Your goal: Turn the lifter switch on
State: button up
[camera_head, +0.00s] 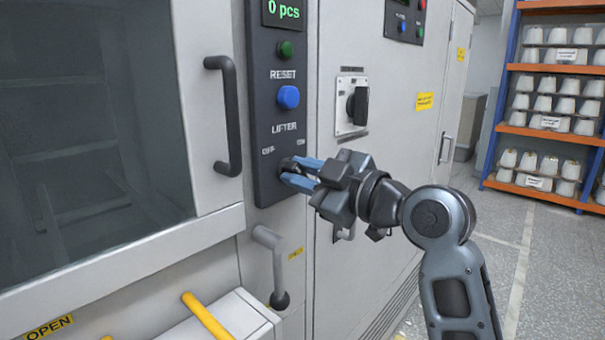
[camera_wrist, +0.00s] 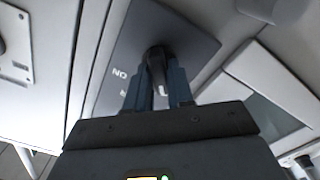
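The lifter switch is a small black knob (camera_head: 287,163) low on the dark control panel (camera_head: 268,185), below the LIFTER label with OFF to its left and ON to its right. In the head view the blue fingers of my gripper (camera_head: 298,173) reach it from the right and partly hide it, so its setting is hard to read. In the wrist view the knob (camera_wrist: 156,62) sits between the two fingertips (camera_wrist: 158,82), which appear to press on both its sides. The ON mark shows upside down beside it.
Above the switch are a blue RESET button (camera_head: 288,97), a green button (camera_head: 285,49) and a display (camera_head: 283,10) reading 0 pcs. A black door handle (camera_head: 226,115) stands out at left. A crank lever (camera_head: 268,240) is below, and a black rotary switch (camera_head: 357,105) is at right.

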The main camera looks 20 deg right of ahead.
grip_shut()
jog(key=shift+m, duration=0.4)
jog(key=m+p, duration=0.1)
jog(key=m, duration=0.2)
jog(key=shift+p, duration=0.3)
jog(key=m+p, duration=0.1)
jog(key=m, duration=0.2)
jog(key=shift+d+r+m+p, duration=0.1)
jog(key=shift+m+p, duration=0.2)
jog(key=shift+p, duration=0.1)
jog(key=m+p, duration=0.2)
jog(key=m, duration=0.2)
jog(key=shift+p, duration=0.3)
jog(key=shift+d+m+p, duration=0.1)
jog(key=shift+m+p, duration=1.15)
jog(key=shift+m, duration=1.05)
